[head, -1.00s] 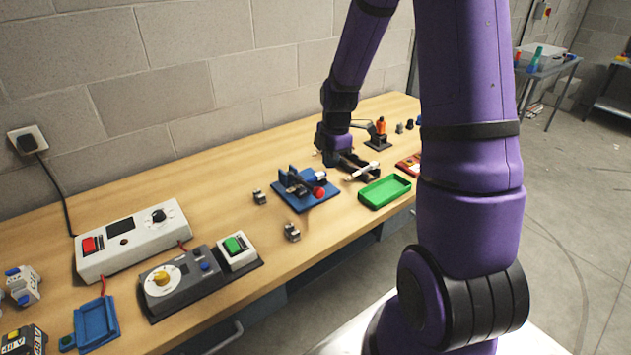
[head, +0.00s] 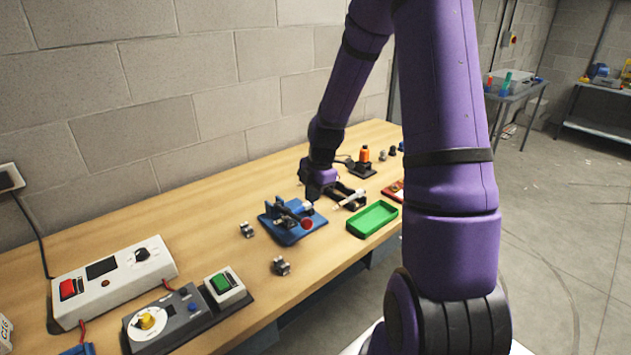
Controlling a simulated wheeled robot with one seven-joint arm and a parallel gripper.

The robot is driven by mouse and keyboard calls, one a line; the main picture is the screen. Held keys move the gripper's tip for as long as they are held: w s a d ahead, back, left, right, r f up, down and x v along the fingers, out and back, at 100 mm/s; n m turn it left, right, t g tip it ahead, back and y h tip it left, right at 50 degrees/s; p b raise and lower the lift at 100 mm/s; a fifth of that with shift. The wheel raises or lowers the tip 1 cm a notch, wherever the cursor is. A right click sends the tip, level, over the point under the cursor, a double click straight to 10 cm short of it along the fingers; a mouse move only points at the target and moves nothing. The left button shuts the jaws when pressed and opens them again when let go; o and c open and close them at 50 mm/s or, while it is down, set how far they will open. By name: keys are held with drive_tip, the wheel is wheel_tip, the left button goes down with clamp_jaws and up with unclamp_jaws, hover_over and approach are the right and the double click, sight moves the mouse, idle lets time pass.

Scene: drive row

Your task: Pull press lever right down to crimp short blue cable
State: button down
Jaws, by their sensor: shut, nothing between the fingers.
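The press (head: 291,222) stands on a blue base plate on the workbench, with dark upright parts. Its lever ends in a red knob (head: 307,224) low at the front right of the press. My gripper (head: 313,197) is shut and empty, pointing down just behind and right of the press. I cannot tell whether it touches the press. A small pale-blue piece lies at the press near the knob; I cannot tell whether it is the short blue cable.
A green tray (head: 372,219) and a black holder with a white piece (head: 350,202) stand right of the press. Small metal blocks (head: 281,266) lie left and in front. A white power unit (head: 115,283) and a grey dial box (head: 165,322) stand at front left.

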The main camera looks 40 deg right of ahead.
sight(312, 225)
drive_tip(key=shift+w+a+f, duration=0.1)
drive_tip(key=shift+a+f, duration=0.05)
drive_tip(key=shift+f, duration=0.9)
drive_tip(key=shift+w+a+f, duration=0.1)
drive_tip(key=shift+a+f, duration=0.05)
drive_tip(key=shift+f, duration=0.85)
drive_tip(key=shift+w+a+f, duration=0.1)
drive_tip(key=shift+a+f, duration=0.05)
drive_tip(key=shift+f, duration=0.9)
drive_tip(key=shift+f, duration=0.1)
drive_tip(key=shift+s+f, duration=0.25)
drive_tip(key=shift+f, duration=0.35)
drive_tip(key=shift+s+f, duration=0.2)
drive_tip(key=shift+f, duration=0.4)
drive_tip(key=shift+s+f, duration=0.2)
drive_tip(key=shift+f, duration=0.1)
